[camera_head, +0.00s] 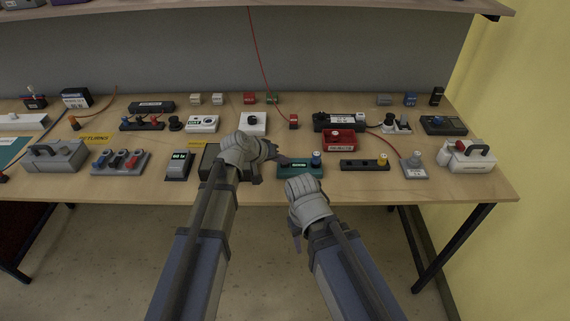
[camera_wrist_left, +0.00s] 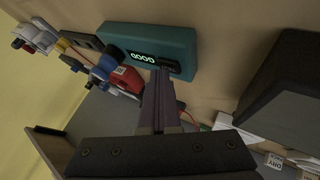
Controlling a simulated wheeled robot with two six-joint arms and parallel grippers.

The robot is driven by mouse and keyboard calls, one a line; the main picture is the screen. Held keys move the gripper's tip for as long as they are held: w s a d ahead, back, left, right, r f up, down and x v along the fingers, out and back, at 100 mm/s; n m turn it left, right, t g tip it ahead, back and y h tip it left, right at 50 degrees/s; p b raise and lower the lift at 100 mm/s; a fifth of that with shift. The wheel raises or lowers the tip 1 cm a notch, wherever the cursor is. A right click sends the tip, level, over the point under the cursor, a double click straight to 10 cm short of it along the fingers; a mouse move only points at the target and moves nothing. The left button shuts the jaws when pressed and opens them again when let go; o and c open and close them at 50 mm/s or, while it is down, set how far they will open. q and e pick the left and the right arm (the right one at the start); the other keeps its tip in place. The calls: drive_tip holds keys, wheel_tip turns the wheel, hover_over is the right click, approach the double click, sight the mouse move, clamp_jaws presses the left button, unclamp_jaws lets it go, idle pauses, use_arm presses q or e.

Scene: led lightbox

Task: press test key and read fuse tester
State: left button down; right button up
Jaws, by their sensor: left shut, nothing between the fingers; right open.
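The fuse tester is a teal box (camera_head: 300,172) at the front of the table, with a blue knob with a pale top at its right end. In the left wrist view the tester (camera_wrist_left: 178,40) has a lit display (camera_wrist_left: 143,57) that appears to read GOOD. My left gripper (camera_head: 279,158) is shut and empty, its tips at the tester's left end. In the left wrist view its fingertips (camera_wrist_left: 161,72) are at the dark key area beside the display; they cover the key, and I cannot tell whether it is pressed. My right gripper (camera_head: 302,186) is open, in front of the table edge.
A dark box (camera_head: 208,162) stands left of the tester, partly behind my left arm. A red bin (camera_head: 340,145) is behind it to the right, and a black strip with a yellow knob (camera_head: 362,165) is to its right. Several other devices crowd the table.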

sight(283, 166)
use_arm(q)
drive_tip(key=shift+r, duration=0.15)
drive_tip(key=shift+r+p, duration=0.75)
drive_tip(key=shift+p, duration=0.1)
wheel_tip(283, 166, up, 5)
drive_tip(key=p, duration=0.5)
idle(0.7)
